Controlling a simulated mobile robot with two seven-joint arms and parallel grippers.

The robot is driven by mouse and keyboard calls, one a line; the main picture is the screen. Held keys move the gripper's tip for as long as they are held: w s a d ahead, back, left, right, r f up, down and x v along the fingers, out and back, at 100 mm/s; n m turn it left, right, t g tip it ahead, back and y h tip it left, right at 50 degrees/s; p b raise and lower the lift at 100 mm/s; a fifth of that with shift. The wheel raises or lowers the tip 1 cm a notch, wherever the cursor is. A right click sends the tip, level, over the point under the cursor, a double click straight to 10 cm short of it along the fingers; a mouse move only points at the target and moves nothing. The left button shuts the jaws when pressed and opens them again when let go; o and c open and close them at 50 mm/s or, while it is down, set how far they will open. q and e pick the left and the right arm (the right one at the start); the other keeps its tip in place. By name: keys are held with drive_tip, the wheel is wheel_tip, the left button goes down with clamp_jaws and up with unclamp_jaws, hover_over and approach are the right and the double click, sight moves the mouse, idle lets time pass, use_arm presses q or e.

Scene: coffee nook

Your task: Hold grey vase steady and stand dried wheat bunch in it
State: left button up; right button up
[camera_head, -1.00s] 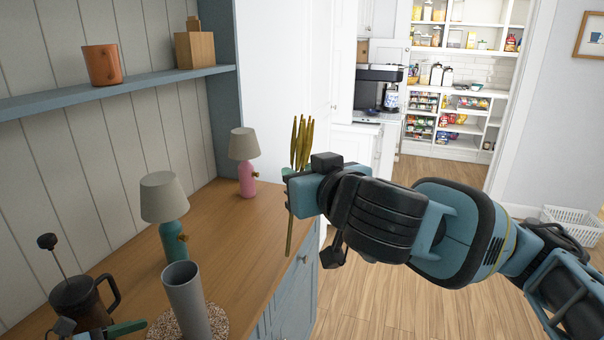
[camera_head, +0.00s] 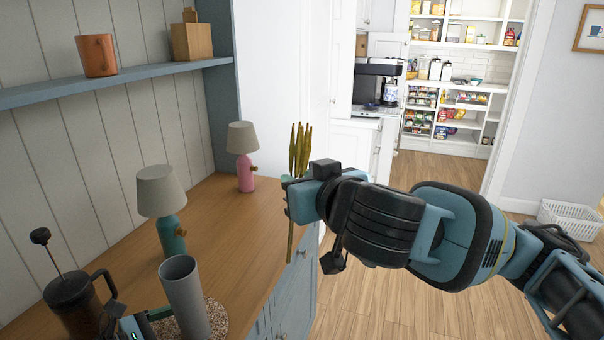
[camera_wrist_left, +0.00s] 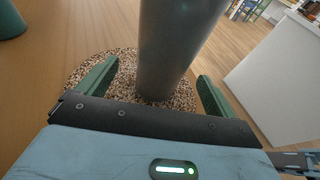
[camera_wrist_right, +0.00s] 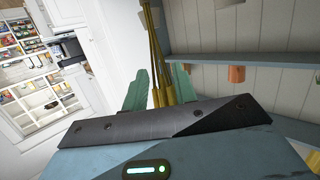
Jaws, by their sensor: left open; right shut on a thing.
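The grey vase (camera_head: 185,296) stands upright on a speckled round mat (camera_head: 217,317) on the wooden counter. In the left wrist view the vase (camera_wrist_left: 172,45) rises between the two green fingers of my left gripper (camera_wrist_left: 157,88), which is open around its lower part with gaps on both sides. In the head view my left gripper (camera_head: 150,318) shows only partly at the bottom. The dried wheat bunch (camera_head: 300,150) is upright in my right gripper (camera_head: 290,190), which is shut on its stems, above the counter's front edge. The wheat stems (camera_wrist_right: 158,60) also show in the right wrist view.
A teal lamp (camera_head: 170,235) stands behind the vase and a pink lamp (camera_head: 245,185) farther back. A French press (camera_head: 75,300) stands left of the vase. A shelf (camera_head: 120,88) above holds an orange mug (camera_head: 97,56) and a wooden box (camera_head: 192,42). Counter between vase and pink lamp is clear.

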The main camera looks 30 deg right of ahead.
use_arm(q)
drive_tip(key=shift+x, duration=0.85)
use_arm(e)
drive_tip(key=shift+w+f, duration=0.15)
drive_tip(key=shift+f, duration=0.4)
use_arm(q)
drive_tip(key=c, duration=1.1)
drive_tip(key=shift+c, duration=0.2)
use_arm(e)
drive_tip(key=w+a+r+n+g+y, duration=0.2)
drive_tip(key=a+r+n+g+y, duration=0.1)
drive_tip(key=a+r, duration=0.6)
drive_tip(key=w+a+r+n+g+y, duration=0.2)
drive_tip(key=a+r+n+y, duration=0.4)
drive_tip(key=a+r, duration=0.3)
drive_tip(key=shift+w+a+g, duration=0.35)
drive_tip(key=shift+a+g, duration=0.25)
drive_tip(key=shift+a, duration=0.45)
